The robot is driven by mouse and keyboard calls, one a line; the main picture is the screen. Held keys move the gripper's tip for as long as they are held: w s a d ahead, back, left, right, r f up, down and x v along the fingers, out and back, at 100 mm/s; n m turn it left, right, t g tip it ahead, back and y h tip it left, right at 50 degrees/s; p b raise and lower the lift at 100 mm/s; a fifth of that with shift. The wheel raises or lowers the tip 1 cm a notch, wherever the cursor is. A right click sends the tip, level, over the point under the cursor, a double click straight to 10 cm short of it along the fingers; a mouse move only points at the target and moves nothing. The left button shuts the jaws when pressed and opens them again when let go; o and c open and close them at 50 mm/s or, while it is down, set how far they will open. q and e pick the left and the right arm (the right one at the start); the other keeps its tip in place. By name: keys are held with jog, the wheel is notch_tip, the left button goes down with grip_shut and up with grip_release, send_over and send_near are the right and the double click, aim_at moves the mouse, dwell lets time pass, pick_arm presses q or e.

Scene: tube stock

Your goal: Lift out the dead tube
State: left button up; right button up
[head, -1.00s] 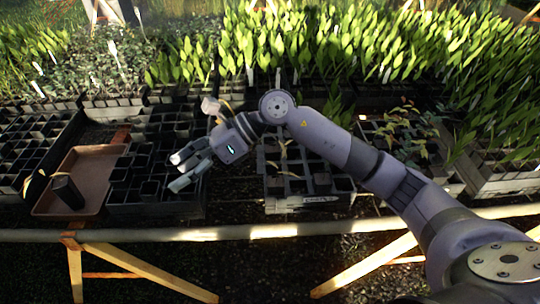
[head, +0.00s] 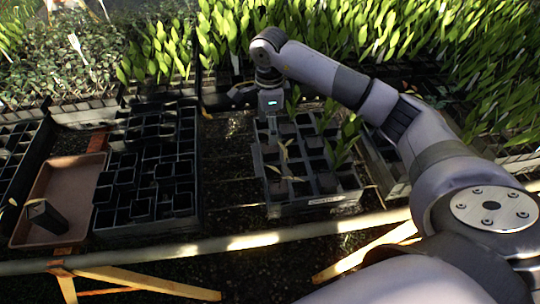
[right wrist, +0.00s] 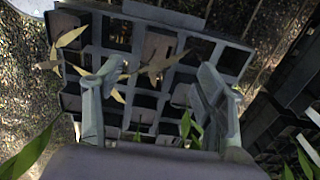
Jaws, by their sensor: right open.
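A grey tube rack (head: 300,208) stands on the bench, its square cells partly filled. Withered tan plants (head: 284,150) grow in its left part and green plants (head: 340,145) in its right part. My right gripper (head: 271,122) points down at the rack's back left corner. In the right wrist view my right gripper (right wrist: 158,72) is open above the rack (right wrist: 235,60), fingers apart. Tan leaves (right wrist: 155,65) show between the fingers, and more tan leaves (right wrist: 70,42) lie to their left. Nothing is held. The tubes under the leaves are partly hidden. My left gripper is out of view.
A brown tray (head: 70,180) at the left holds a tilted black pot (head: 46,217). Black cell trays (head: 150,160) stand beside it. Dense green seedlings (head: 330,35) fill the back. Bare mesh bench (head: 225,165) lies left of the rack. A rail (head: 250,241) runs along the front.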

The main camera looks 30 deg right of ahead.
aim_at(270, 147)
notch_tip(270, 147, down, 4)
jog(key=shift+r, duration=0.2)
notch_tip(270, 147, down, 4)
jog(key=shift+s+f+p, duration=0.15)
jog(key=shift+p, duration=0.9)
jog(key=shift+f, duration=0.35)
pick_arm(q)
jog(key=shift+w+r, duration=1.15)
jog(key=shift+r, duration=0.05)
pick_arm(e)
jog(key=shift+c, duration=0.2)
jog(key=c, duration=0.8)
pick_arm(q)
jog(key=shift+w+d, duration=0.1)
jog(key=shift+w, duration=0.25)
pick_arm(e)
grip_shut()
